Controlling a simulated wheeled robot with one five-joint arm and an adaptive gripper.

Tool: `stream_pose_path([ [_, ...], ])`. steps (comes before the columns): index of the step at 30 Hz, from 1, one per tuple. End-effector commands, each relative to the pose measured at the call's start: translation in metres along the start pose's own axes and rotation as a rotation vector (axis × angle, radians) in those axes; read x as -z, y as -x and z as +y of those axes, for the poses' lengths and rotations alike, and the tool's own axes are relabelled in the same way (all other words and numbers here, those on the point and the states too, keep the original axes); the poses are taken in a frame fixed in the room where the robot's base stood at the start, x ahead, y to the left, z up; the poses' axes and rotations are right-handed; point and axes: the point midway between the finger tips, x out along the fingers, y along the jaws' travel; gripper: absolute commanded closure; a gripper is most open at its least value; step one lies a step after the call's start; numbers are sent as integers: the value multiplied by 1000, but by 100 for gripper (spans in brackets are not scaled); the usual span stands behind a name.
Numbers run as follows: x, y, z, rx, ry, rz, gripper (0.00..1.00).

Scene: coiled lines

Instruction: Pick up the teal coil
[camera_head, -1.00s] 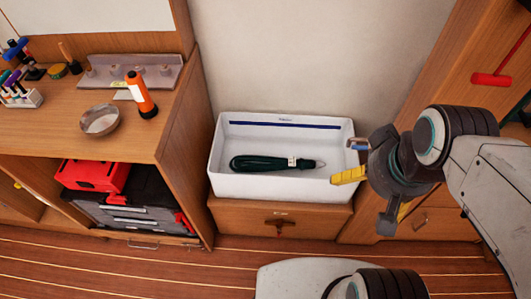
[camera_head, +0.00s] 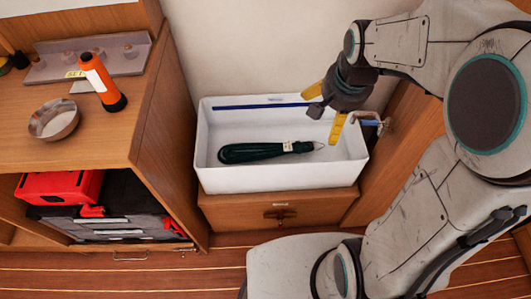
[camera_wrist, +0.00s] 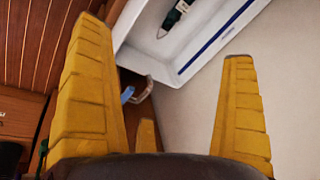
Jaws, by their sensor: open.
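The dark teal coil (camera_head: 252,152) is a long, narrow bundle with a pale band near its right end and a thin tip beyond it. It lies flat on the floor of a white bin (camera_head: 280,180), roughly along the bin's length. In the wrist view, only its banded end (camera_wrist: 178,12) shows at the top edge. My gripper (camera_head: 325,110) is open and empty, with yellow fingers spread above the bin's right back part. It is up and to the right of the coil and apart from it. In the wrist view the gripper (camera_wrist: 165,45) has nothing between its fingers.
The bin stands on a wooden drawer unit (camera_head: 225,212). A metal hook with a blue part (camera_head: 372,123) is at the bin's right. Left, a wooden counter (camera_head: 60,150) holds an orange flashlight (camera_head: 98,78) and a metal bowl (camera_head: 54,120). A red toolbox (camera_head: 58,190) sits below.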

Motion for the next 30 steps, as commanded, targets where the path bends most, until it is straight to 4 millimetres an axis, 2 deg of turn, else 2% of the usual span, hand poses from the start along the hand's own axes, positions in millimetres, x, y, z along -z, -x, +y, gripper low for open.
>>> stream_pose_path([
  [1,4,-39,-3,-7,-57,-8,0],
  [5,20,-114,-15,-11,-238,-11,0],
  [9,33,-197,-25,-16,-433,-13,0],
  [15,41,-302,-30,-20,-672,-13,0],
  [18,41,-341,-31,-21,-762,-12,0],
  [21,41,-369,-30,-22,-828,-12,0],
  [24,41,-387,-30,-21,-873,-11,0],
  [30,40,-406,-30,-21,-905,-10,0],
])
